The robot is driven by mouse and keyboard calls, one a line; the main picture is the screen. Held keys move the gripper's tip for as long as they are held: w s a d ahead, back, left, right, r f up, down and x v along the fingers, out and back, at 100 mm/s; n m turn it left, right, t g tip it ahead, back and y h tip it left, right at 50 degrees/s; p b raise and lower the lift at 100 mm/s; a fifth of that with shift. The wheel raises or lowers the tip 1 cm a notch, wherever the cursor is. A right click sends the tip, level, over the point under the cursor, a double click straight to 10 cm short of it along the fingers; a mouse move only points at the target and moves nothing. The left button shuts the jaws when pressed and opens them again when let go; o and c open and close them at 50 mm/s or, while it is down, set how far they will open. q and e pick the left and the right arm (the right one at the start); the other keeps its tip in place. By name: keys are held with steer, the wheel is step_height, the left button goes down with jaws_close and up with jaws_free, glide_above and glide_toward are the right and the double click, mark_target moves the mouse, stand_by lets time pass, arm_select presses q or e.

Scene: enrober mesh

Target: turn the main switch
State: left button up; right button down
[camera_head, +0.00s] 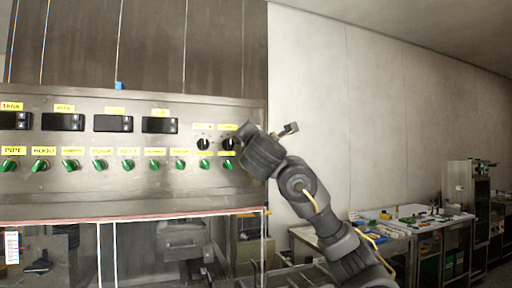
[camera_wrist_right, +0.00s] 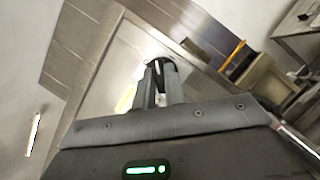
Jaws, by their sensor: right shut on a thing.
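A steel control panel (camera_head: 85,185) fills the left of the head view. Two black rotary knobs sit at its right end: a left one (camera_head: 203,144) and a right one (camera_head: 228,144), with small yellow labels too blurred to read. My right gripper (camera_head: 234,143) is at the right black knob, its body covering part of the panel edge. In the wrist view the right gripper's fingers (camera_wrist_right: 158,85) are close together at a dark knob (camera_wrist_right: 156,67) on a pale round plate. The fingers are shut on it. My left gripper is not in view.
A row of green knobs (camera_head: 99,165) runs below the black ones. Several dark displays (camera_head: 113,123) sit above. A table (camera_head: 405,222) with small parts stands at the right, and a steel cabinet (camera_head: 468,185) is behind it.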

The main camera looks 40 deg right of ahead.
steer(key=shift+a+r+m+g+b, duration=0.1)
steer(key=shift+m+g+b, duration=0.7)
steer(key=shift+m, duration=1.65)
steer(key=shift+m+g+b, duration=0.25)
steer(key=shift+m+g, duration=0.95)
steer(key=shift+m, duration=1.25)
steer(key=c, duration=1.5)
jaws_free()
steer(key=shift+o, duration=0.2)
steer(key=shift+r, duration=0.1)
